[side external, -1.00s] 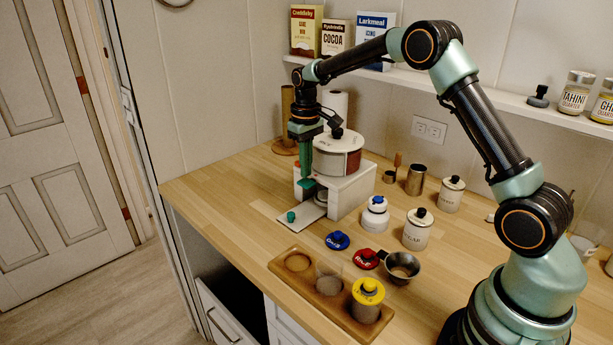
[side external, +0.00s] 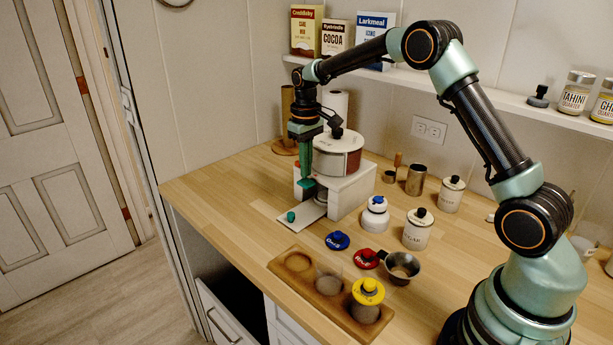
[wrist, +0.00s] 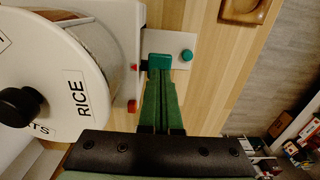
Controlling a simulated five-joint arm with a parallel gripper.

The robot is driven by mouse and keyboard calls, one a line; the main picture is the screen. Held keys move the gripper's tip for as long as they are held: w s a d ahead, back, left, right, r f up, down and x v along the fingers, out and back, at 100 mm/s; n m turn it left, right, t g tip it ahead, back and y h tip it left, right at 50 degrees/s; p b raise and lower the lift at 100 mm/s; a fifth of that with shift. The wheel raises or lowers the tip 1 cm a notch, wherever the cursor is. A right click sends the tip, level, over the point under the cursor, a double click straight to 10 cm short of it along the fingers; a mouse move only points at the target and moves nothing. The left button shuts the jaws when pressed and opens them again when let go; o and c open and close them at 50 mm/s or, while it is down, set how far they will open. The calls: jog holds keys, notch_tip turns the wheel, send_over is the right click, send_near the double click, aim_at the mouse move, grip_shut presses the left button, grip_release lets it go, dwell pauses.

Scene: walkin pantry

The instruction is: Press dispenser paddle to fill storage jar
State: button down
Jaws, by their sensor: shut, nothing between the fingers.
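The white dispenser (side external: 347,193) stands at the back left of the counter. Its round hopper (side external: 336,150) also shows in the wrist view (wrist: 84,92), marked RICE. A teal paddle (wrist: 158,62) sticks out from the dispenser's front. My gripper (side external: 306,178) points down in front of the dispenser, shut and empty. In the wrist view, its green fingertips (wrist: 158,78) are at the paddle; I cannot tell whether they press it.
A teal knob (side external: 291,216) sits on the dispenser's base plate. A wooden tray (side external: 283,268) at the front edge holds an open glass jar (side external: 328,280) and a yellow-lidded jar (side external: 367,300).

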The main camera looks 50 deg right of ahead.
jog(key=shift+f, duration=0.15)
jog(key=shift+f, duration=1.05)
dwell(0.5)
jog(key=shift+r, duration=1.95)
